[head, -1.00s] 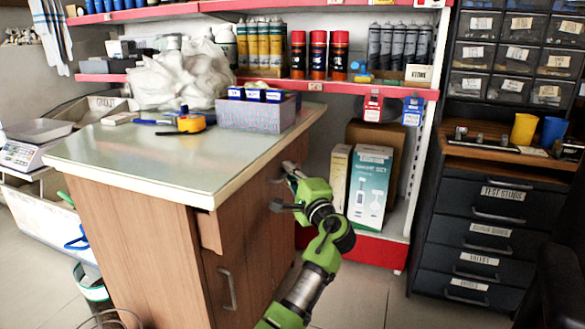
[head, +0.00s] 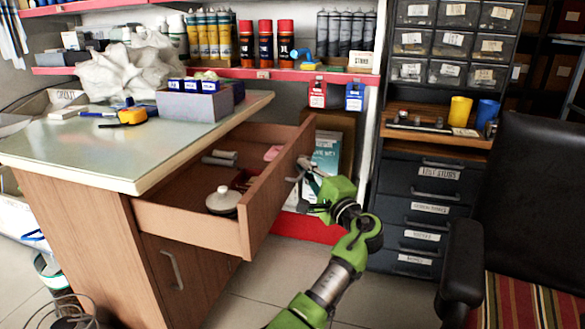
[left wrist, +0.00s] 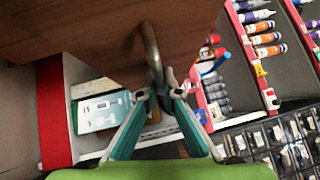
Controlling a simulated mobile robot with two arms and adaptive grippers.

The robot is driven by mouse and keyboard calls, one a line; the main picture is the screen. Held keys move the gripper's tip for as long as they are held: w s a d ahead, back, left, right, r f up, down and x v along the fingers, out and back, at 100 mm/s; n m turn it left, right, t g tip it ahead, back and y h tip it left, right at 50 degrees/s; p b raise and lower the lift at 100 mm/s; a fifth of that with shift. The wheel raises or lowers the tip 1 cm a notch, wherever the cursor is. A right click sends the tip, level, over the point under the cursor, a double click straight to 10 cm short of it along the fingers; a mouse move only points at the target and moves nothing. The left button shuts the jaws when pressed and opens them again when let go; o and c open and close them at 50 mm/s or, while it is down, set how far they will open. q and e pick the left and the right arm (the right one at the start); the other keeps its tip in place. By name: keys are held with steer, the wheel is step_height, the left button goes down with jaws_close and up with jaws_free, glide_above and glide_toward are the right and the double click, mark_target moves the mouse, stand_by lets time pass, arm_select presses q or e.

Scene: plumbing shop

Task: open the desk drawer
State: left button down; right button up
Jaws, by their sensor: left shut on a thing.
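The desk (head: 100,140) has a pale top and wooden sides. Its drawer (head: 272,192) stands pulled well out, and its inside shows. In it lie a round pale lidded thing (head: 223,201), grey cylinders (head: 219,158) and a pink piece (head: 273,152). My left gripper (head: 303,172) is at the drawer's front, shut on the metal drawer handle. In the left wrist view the handle (left wrist: 151,45) runs down between the fingertips (left wrist: 158,92). My right gripper is not in view.
A cupboard door with a handle (head: 175,270) is below the drawer. A black chair (head: 530,190) stands at the right. A dark drawer cabinet (head: 425,210) and red-edged shelves (head: 300,75) are behind. Tiled floor (head: 260,285) is free in front.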

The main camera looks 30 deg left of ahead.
arm_select(q)
steer(key=shift+d+f, duration=0.1)
steer(key=shift+d, duration=0.3)
steer(key=c, duration=2.5)
jaws_free()
steer(key=v, duration=1.2)
